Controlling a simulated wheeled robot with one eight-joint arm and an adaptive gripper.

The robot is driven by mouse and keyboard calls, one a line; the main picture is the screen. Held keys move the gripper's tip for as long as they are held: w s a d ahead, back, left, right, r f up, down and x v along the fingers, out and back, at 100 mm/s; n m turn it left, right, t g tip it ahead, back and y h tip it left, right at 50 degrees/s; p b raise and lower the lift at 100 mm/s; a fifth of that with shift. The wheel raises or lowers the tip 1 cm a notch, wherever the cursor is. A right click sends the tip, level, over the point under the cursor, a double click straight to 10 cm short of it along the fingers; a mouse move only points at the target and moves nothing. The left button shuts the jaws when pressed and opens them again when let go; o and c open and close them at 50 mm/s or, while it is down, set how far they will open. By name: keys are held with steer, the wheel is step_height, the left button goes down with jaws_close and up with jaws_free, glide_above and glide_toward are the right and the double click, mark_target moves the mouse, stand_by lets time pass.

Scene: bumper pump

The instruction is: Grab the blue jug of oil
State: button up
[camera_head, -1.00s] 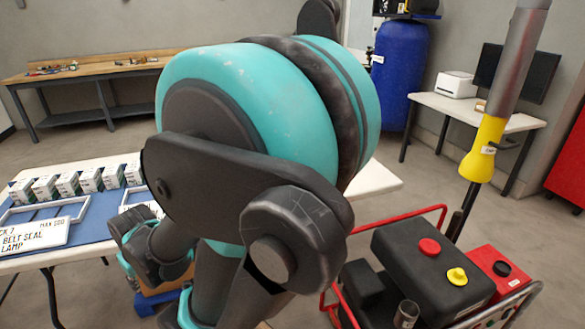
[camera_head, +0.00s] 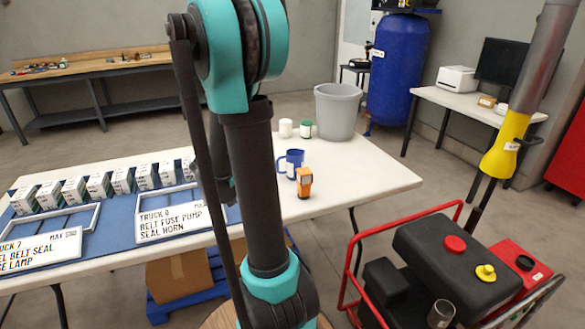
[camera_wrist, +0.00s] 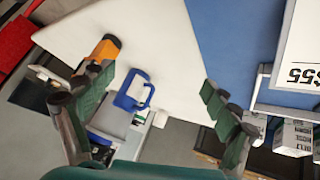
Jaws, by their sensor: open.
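The blue jug (camera_head: 291,163) stands on the white table, with a pale label on its side and a handle on its left. In the wrist view the jug (camera_wrist: 127,98) appears between the two green-padded fingers, nearer the left one and beyond the tips. My gripper (camera_wrist: 157,84) is open and empty, apart from the jug. In the head view my arm hides most of the gripper.
An orange device (camera_head: 304,182) stands close beside the jug; it also shows by the left finger (camera_wrist: 104,52). Behind are white and green-lidded containers (camera_head: 306,129) and a grey bucket (camera_head: 339,112). Small boxes and label frames (camera_head: 172,224) line the blue mat. A red-framed machine (camera_head: 440,265) stands right.

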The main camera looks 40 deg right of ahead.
mark_target(289, 167)
steer(key=w+d+m+g+h, duration=0.1)
steer(key=w+d+m+h, duration=0.4)
steer(key=w+d+m, duration=0.35)
steer(key=shift+n+h, duration=0.3)
steer(key=shift+n, duration=0.45)
steer(key=x, duration=1.2)
steer(key=shift+w+d+r, duration=0.15)
steer(key=shift+w+r, duration=0.05)
steer(key=shift+w, duration=0.1)
steer(key=shift+w+x, duration=0.2)
steer(key=shift+x, duration=2.95)
steer(key=shift+c, duration=0.2)
steer(key=c, duration=1.4)
steer(key=shift+r, duration=0.25)
